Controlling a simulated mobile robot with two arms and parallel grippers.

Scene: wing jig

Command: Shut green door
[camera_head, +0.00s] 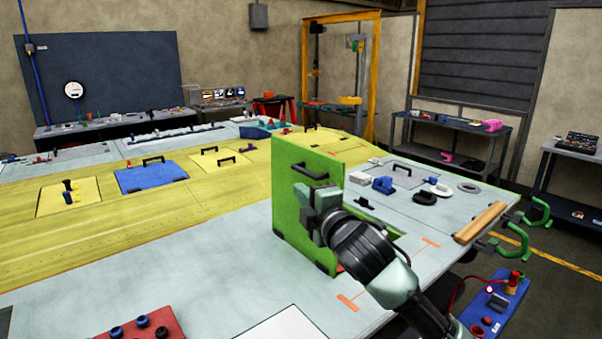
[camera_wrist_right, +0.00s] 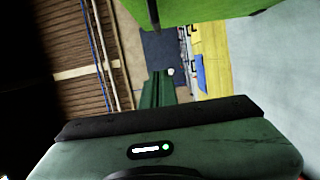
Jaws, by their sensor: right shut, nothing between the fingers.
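The green door (camera_head: 288,185) stands upright, swung open on the wing jig table. A dark handle (camera_head: 310,171) is on its face near the top. The door's green surface also fills the top of the right wrist view (camera_wrist_right: 205,8). My right gripper (camera_head: 304,204) is shut and empty. In the head view it overlaps the door's right part, below the handle; I cannot tell whether it touches the door. The gripper and wrist hide part of the door and the green-edged opening behind it. My left gripper is not in view.
Yellow panels and a blue panel (camera_head: 151,177) with handles lie left of the door. Blue and dark clamps (camera_head: 383,185) and a wooden bar (camera_head: 480,222) lie to the right. Green clamps (camera_head: 515,240) stick out at the table's right edge. The grey surface in front is mostly clear.

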